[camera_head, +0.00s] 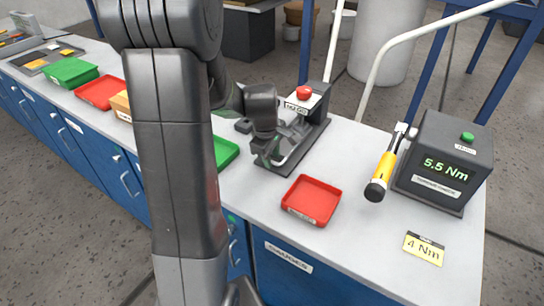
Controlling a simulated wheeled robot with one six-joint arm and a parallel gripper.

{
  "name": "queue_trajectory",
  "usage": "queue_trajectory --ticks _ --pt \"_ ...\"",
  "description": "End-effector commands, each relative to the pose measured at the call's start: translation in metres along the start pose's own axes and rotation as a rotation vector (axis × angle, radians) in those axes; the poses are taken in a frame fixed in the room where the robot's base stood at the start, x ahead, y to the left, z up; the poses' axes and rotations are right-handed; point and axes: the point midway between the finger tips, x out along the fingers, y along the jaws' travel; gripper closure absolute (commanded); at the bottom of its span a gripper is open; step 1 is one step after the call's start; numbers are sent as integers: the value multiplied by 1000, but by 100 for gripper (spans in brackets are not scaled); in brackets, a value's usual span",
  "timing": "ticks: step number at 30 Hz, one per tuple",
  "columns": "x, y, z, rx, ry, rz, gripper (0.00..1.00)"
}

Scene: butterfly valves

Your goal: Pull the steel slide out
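A dark fixture (318,121) with a red button (304,92) on top and a small white label stands on the bench. My gripper (266,161) is over the front left end of the fixture, close to the slide. The fingers are small, dark and overlap the fixture, so I cannot tell whether they touch or hold the slide.
A red tray (312,201) is just in front of the fixture. A green tray (226,153) is partly behind my arm. At right stand a yellow-handled tool (383,170) and a box reading 5.5 Nm (447,165). A "4 Nm" card (424,248) lies on the bare bench (375,250).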

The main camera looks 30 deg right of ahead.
Motion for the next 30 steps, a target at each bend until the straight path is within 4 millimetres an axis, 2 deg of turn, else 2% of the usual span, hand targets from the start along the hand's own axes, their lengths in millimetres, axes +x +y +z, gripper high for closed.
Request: queue_trajectory --ticks 4,13,18,26,30 --pt "8 0 0 0 0 0 67" --pt "10 0 0 0 0 1 67" --pt "10 0 0 0 0 1 100" --pt "9 -2 0 0 0 1 100" --pt "6 -21 -1 -3 1 1 100"
